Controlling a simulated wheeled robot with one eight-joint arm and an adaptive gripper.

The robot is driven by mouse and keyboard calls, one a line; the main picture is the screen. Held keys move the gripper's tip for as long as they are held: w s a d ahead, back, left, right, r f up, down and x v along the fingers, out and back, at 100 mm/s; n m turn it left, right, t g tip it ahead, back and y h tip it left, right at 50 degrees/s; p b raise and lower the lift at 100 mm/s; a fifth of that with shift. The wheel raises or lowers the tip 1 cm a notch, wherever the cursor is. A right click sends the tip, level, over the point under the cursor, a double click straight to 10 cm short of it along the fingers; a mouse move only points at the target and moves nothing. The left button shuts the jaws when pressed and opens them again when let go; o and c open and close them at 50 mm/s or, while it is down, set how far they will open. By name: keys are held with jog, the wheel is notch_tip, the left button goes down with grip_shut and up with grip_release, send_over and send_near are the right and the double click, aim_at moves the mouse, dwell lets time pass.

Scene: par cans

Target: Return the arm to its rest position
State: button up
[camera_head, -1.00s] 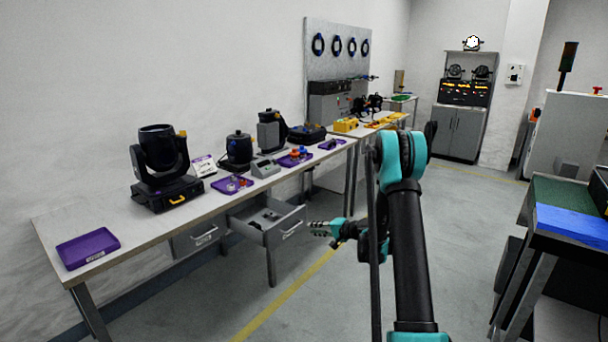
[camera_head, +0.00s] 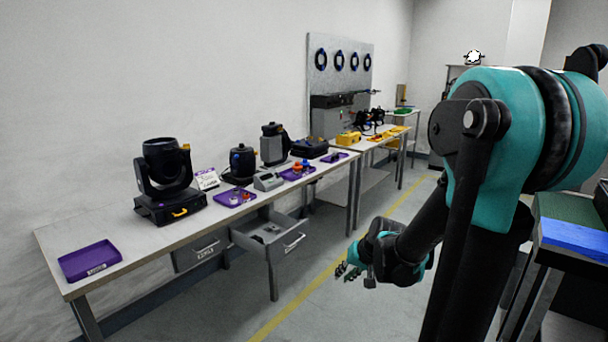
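My gripper (camera_head: 346,271) shows in the head view at the end of my teal and black arm, right of the bench. It hangs over the open floor, to the right of the open drawer (camera_head: 270,237) and apart from it. The arm is bent, with its large teal joint close to the camera at the right. The fingers are small and partly dark here, and I cannot tell whether they are open or shut. I see no object in them.
The long bench (camera_head: 138,247) holds a moving-head light (camera_head: 166,180), an empty-looking purple tray (camera_head: 90,261) and other trays with small parts. The drawer stands pulled out below it. A table with a blue mat (camera_head: 575,237) is at the right. Floor between is clear.

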jog(key=s+d+f+h, duration=0.1)
jog(key=s+d+h, duration=0.1)
jog(key=s, duration=0.5)
jog(key=s+d+f+n+g+h, duration=0.1)
jog(key=s+d, duration=0.3)
jog(key=s, duration=0.4)
jog(key=shift+s+d+f+n+h, duration=0.15)
jog(key=shift+d+f+n+h, duration=0.15)
jog(key=shift+d+h, duration=0.1)
dwell(2.1)
